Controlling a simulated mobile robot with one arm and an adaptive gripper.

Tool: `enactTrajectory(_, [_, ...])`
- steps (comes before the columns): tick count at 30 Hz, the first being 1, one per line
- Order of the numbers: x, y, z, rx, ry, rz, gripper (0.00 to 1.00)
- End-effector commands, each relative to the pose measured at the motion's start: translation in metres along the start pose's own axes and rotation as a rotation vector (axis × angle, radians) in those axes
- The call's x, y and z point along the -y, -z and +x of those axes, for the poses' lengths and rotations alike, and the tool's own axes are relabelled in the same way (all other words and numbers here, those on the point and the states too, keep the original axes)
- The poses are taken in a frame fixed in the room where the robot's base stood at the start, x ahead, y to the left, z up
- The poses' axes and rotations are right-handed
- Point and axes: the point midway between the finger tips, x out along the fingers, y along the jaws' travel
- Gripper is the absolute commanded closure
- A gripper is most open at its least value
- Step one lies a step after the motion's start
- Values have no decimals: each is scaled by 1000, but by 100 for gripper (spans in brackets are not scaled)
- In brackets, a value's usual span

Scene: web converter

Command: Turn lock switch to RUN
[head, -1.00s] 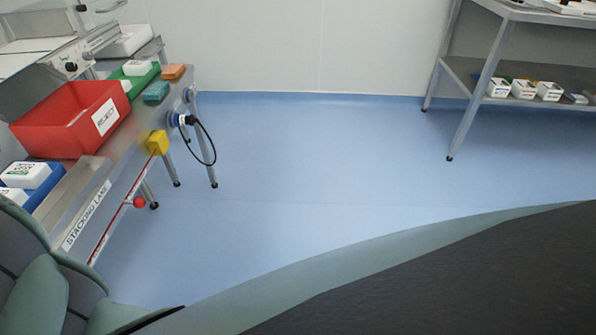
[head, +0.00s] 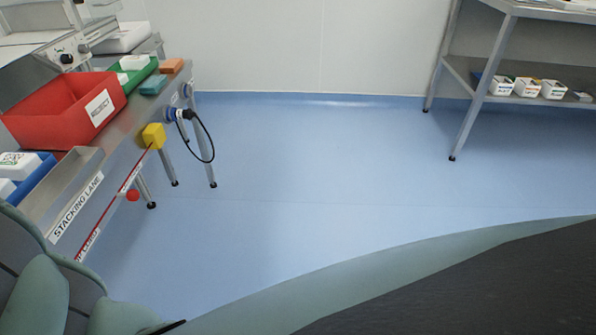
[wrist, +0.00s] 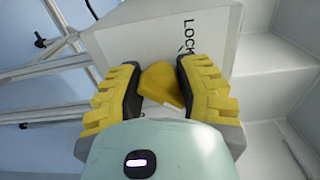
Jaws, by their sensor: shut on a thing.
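In the wrist view, the yellow lock switch (wrist: 162,84) sits against a light grey box (wrist: 145,42) with the letters "LOCK" printed on it, running sideways. My gripper (wrist: 158,76) has its two yellow-ribbed fingers on either side of the switch and is shut on it. The fingers hide the switch's sides, and the label is cut off by the right finger. I see no RUN mark, so I cannot tell which position the switch points to. My gripper and the switch are not seen in the head view.
A steel bench (head: 75,195) marked "STACKING LANE" stands at left, with a red reject bin (head: 62,110), a green tray (head: 128,78) and a yellow block (head: 153,136) at its edge. A steel shelf (head: 478,84) stands at back right. The blue floor (head: 300,180) between is clear.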

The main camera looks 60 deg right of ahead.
Motion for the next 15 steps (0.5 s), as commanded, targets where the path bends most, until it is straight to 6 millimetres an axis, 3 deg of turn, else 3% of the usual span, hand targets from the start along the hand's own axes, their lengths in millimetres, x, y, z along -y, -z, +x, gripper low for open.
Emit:
enactTrajectory(8, [0,2,0,-7,2,7,100])
enactTrajectory(9, [0,2,0,-7,2,7,62])
enactTrajectory(15, [0,2,0,-6,2,3,41])
